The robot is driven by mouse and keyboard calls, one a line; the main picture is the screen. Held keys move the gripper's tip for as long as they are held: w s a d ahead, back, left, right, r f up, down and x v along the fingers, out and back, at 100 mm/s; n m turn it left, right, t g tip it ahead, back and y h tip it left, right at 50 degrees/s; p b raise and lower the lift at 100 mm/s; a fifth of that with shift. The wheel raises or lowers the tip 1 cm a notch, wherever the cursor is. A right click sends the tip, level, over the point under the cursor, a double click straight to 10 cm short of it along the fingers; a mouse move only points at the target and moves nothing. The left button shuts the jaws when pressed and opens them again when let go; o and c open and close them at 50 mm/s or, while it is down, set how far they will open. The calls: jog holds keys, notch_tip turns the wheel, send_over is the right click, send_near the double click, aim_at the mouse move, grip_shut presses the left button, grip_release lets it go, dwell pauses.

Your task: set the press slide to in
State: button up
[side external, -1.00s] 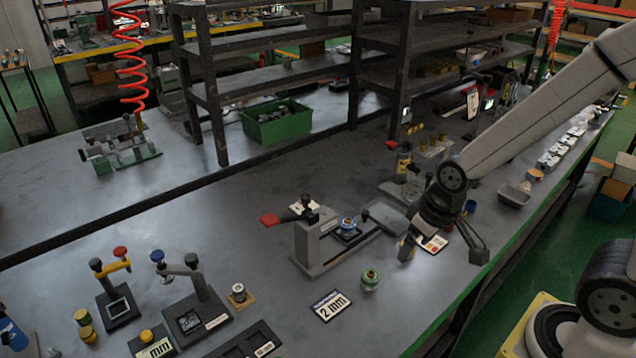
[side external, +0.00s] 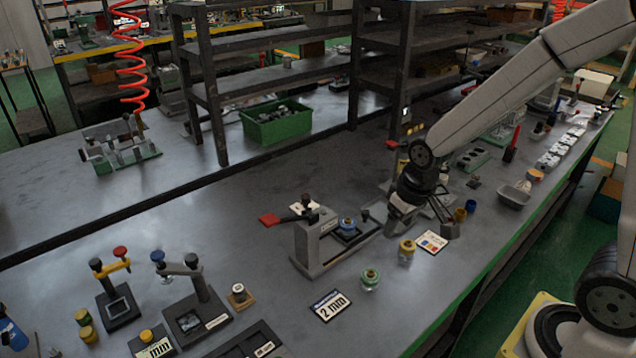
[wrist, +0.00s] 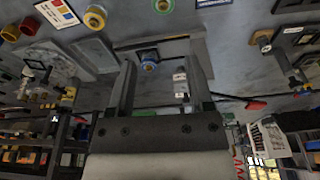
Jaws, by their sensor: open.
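The press (side external: 318,245) is a grey block with a black upright and a red-ended lever (side external: 270,219), left of my gripper in the side view. Its dark slide (side external: 350,238) sticks out to the right, carrying a blue-ringed part (side external: 347,224). My gripper (side external: 422,224) points down beside the slide's right end and hides some of it. In the wrist view my gripper (wrist: 162,68) is open, with the blue-ringed part (wrist: 148,66) and the press body (wrist: 190,50) showing beyond and between the fingers. I cannot tell whether a finger touches the slide.
A yellow-topped part (side external: 406,251) and a colour-marked card (side external: 431,242) lie close to my gripper. A green-ringed part (side external: 370,279) and a "2 mm" card (side external: 330,306) lie in front of the press. The bench behind the press is mostly clear.

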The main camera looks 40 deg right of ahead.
jog(key=w+d+f+m+g, duration=0.15)
jog(key=w+d, duration=0.45)
jog(key=w, duration=0.6)
jog(key=m, duration=0.2)
send_over(365, 212)
jog(key=shift+g, duration=0.35)
notch_tip(365, 212, down, 6)
jog(key=shift+d+f, duration=0.15)
jog(key=shift+f, duration=0.1)
jog(key=shift+f, duration=0.1)
jog(key=shift+f, duration=3.8)
jog(key=shift+c, duration=0.3)
grip_shut()
